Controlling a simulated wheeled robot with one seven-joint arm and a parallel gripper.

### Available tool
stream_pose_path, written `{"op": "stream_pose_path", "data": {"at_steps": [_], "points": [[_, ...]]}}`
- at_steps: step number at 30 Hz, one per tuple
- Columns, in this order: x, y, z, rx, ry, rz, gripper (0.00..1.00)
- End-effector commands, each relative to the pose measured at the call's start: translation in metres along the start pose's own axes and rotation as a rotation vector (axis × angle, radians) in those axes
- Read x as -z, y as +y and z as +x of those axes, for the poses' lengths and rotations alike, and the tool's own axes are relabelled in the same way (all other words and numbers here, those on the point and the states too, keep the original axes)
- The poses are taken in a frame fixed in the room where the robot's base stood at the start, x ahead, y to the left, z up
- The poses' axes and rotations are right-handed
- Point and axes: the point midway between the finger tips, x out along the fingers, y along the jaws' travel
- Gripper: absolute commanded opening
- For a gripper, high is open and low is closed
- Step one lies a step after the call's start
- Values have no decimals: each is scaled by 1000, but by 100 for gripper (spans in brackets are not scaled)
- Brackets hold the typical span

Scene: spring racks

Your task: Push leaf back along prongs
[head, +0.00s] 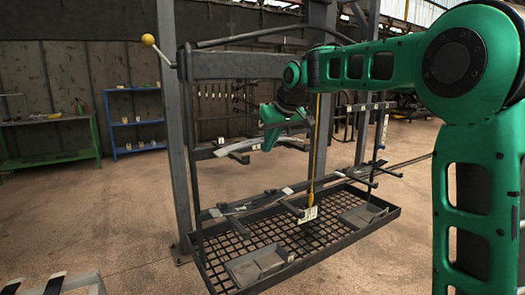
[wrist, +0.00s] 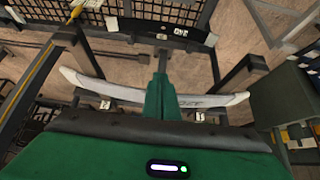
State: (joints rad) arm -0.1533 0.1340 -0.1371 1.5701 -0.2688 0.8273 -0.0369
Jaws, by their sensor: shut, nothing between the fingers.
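The pale grey curved leaf (wrist: 95,86) spans the wrist view from left to right, with its middle hidden behind my green gripper. In the head view the leaf (head: 238,146) lies across the upper dark prongs (head: 240,157) of the rack, partly covered by my gripper. My gripper (wrist: 162,62) is shut and empty; its fingers cross over the middle of the leaf. In the head view my gripper (head: 268,116) is at the leaf's height or just above it. I cannot tell whether the fingers touch the leaf.
A second, dark leaf (wrist: 150,30) with a white label lies beyond in the wrist view. A mesh tray (head: 225,250) with grey blocks sits at the rack's bottom. A yellow strap (head: 316,150) hangs near the gripper.

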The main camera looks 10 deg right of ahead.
Motion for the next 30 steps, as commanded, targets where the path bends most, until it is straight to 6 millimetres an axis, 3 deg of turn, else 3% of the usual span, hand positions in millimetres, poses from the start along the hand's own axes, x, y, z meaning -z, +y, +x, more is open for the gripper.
{"op": "stream_pose_path", "data": {"at_steps": [30], "points": [[29,0,20,0,2,0,0]]}}
